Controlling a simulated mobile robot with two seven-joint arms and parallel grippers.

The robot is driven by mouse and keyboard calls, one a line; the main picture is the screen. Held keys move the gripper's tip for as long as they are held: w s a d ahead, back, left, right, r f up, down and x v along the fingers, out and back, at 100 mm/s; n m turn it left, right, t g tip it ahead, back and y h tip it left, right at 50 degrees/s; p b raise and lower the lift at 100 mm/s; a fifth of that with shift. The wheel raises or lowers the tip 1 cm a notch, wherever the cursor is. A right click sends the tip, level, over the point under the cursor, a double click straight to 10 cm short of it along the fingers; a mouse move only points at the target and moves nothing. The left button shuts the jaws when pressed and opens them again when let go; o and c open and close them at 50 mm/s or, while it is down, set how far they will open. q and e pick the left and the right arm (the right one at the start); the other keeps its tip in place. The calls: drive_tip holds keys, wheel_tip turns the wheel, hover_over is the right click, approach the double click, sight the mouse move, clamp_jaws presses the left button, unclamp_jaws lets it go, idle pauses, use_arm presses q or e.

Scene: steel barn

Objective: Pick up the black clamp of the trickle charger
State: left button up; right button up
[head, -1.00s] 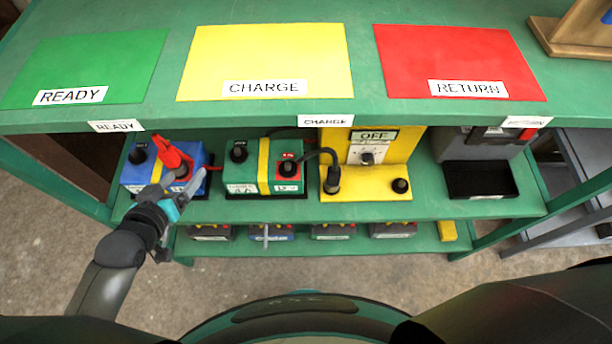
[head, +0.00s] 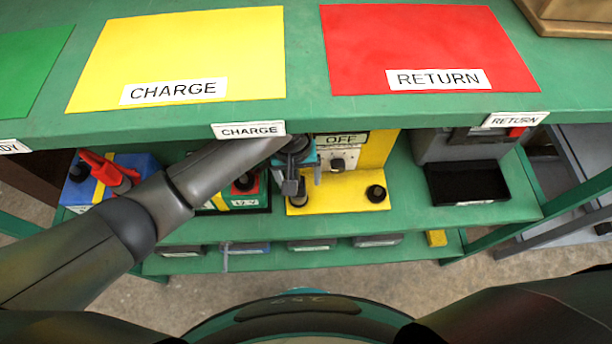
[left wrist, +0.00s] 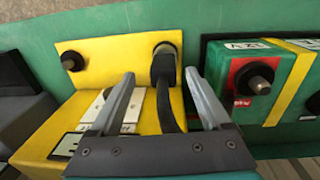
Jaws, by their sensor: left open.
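The black clamp (head: 299,197) stands upright at the left post of the yellow trickle charger (head: 345,201) on the shelf under the green top. It also shows in the left wrist view (left wrist: 164,62), with its black cable running back between my fingers. My left gripper (head: 291,184) is open and empty, just above and in front of the charger. In the left wrist view its fingertips (left wrist: 160,76) lie on either side of the clamp and cable; I cannot tell whether they touch. The red clamp (head: 108,170) sits on the blue battery (head: 140,168). My right gripper is not in view.
A green battery (left wrist: 288,75) stands close beside the charger, partly behind my left arm in the head view. A grey unit with a black tray (head: 467,183) stands to the right. The overhanging top's front edge (head: 380,112) is close above my arm.

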use_arm(q)
drive_tip(key=shift+w+y, duration=0.35)
drive_tip(key=shift+y, duration=0.05)
drive_tip(key=f+b, duration=0.1)
drive_tip(key=f, duration=0.2)
drive_tip(key=f+b, duration=0.2)
drive_tip(key=f, duration=0.2)
drive_tip(key=shift+s+a, duration=0.15)
drive_tip(key=shift+s, duration=0.05)
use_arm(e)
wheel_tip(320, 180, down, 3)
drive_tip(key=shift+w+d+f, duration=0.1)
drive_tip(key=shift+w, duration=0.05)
use_arm(q)
clamp_jaws()
